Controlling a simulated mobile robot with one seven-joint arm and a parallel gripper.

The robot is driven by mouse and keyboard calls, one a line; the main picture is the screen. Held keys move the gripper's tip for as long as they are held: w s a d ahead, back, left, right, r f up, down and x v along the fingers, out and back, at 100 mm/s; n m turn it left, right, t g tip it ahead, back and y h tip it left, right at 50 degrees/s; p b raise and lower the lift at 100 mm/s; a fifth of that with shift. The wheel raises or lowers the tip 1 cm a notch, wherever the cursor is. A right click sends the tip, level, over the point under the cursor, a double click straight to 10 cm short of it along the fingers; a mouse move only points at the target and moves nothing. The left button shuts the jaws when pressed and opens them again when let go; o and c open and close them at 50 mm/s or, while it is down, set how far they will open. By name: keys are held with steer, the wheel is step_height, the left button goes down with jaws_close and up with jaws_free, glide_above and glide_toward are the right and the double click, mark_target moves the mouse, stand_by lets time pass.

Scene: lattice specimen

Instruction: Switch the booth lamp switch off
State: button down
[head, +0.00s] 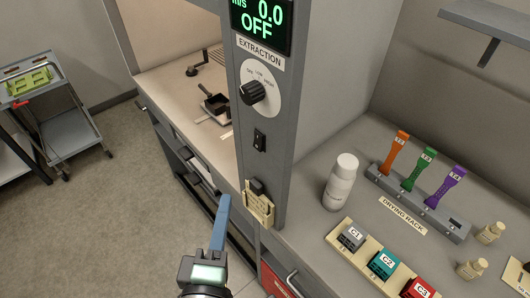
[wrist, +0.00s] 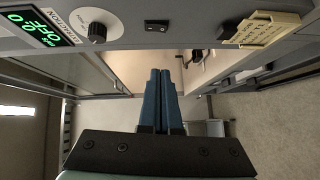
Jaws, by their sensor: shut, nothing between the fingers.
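A small black rocker switch (head: 259,140) sits on the grey post, below the extraction dial (head: 254,92). It also shows in the wrist view (wrist: 157,26), near the top edge. No label for it can be read, and I cannot tell which side is pressed. My gripper (head: 224,200) is shut and empty, in front of and below the post in the head view. In the wrist view its blue fingers (wrist: 160,74) are together and point up toward the post face, apart from the switch.
A display (head: 262,22) above the dial reads OFF. A cream tagged block (head: 260,206) juts from the post below the switch. On the right bench stand a white bottle (head: 341,182), a drying rack (head: 420,202) and coloured blocks. A trolley (head: 68,131) stands at left.

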steer(key=shift+w, duration=0.1)
steer(key=p, duration=0.3)
glide_toward(253, 143)
steer(key=w+a, duration=0.2)
steer(key=w, duration=0.1)
steer(key=w+d+p, duration=0.2)
steer(key=shift+w+d+f+p, duration=0.2)
steer(key=shift+w+d+p, duration=0.1)
steer(key=shift+w+d, duration=0.1)
steer(key=shift+f, duration=0.1)
